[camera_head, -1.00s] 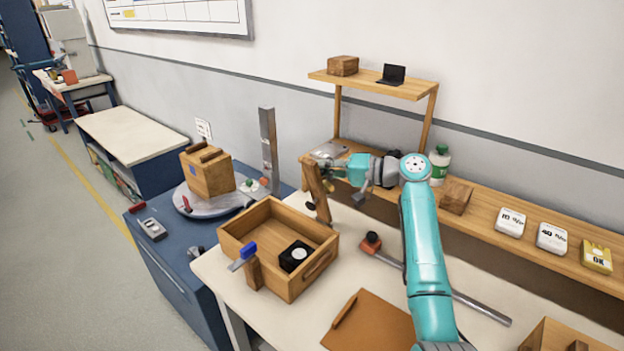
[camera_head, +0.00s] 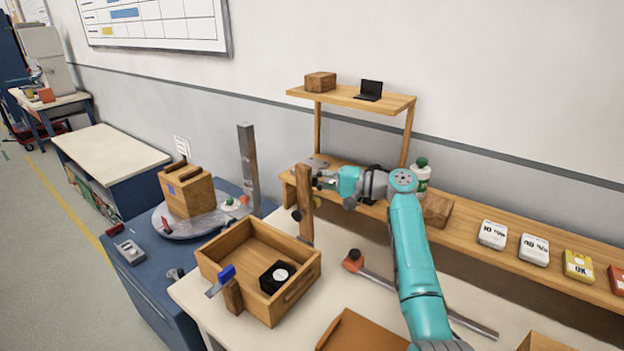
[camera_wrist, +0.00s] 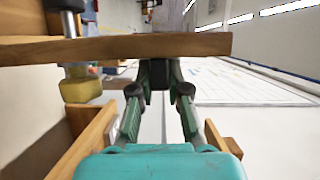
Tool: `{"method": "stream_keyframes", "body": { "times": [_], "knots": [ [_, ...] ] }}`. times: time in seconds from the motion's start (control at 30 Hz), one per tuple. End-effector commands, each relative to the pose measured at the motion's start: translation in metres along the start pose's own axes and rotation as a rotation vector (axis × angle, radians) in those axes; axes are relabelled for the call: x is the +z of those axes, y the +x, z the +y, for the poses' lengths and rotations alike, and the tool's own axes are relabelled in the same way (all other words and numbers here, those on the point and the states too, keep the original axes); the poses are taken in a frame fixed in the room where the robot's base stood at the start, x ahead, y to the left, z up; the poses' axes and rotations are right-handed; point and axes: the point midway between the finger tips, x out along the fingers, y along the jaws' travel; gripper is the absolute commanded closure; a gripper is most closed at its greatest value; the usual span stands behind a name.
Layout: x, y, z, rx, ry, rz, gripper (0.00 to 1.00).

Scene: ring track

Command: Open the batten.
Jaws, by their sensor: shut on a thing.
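The batten (camera_head: 305,205) is a brown wooden bar. It stands close to upright behind the open wooden box, with a dark round knob (camera_head: 297,215) at its left side. My gripper (camera_head: 320,180) is at the upper part of the batten and shut on it. In the wrist view the batten (camera_wrist: 120,47) lies across the picture, and my gripper's fingers (camera_wrist: 158,78) close in at its edge. A metal bolt with a yellowish end (camera_wrist: 80,90) shows near its left part. The exact finger contact is partly hidden by the batten.
An open wooden box (camera_head: 222,280) with a black item (camera_head: 276,277) stands in front. A long rod with an orange end (camera_head: 353,261) lies right. A shelf (camera_head: 350,97) is behind.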

Motion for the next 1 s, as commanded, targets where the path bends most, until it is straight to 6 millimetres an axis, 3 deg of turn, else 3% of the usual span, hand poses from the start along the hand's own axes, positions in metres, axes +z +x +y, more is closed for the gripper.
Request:
{"method": "stream_keyframes", "body": {
  "times": [0.03, 0.07, 0.13, 0.57, 1.0],
  "knots": [
    [0.0, 0.0, 0.001, 0.001, 0.0, 0.0, 1.0],
    [0.0, 0.0, 0.001, 0.001, 0.0, 0.0, 0.77],
    [0.0, 0.0, 0.001, 0.001, 0.0, 0.0, 0.6],
    [0.0, -0.007, 0.0, 0.0, -0.001, 0.001, 0.58],
    [-0.001, -0.087, 0.001, 0.0, 0.0, 0.003, 0.58]
  ]
}}
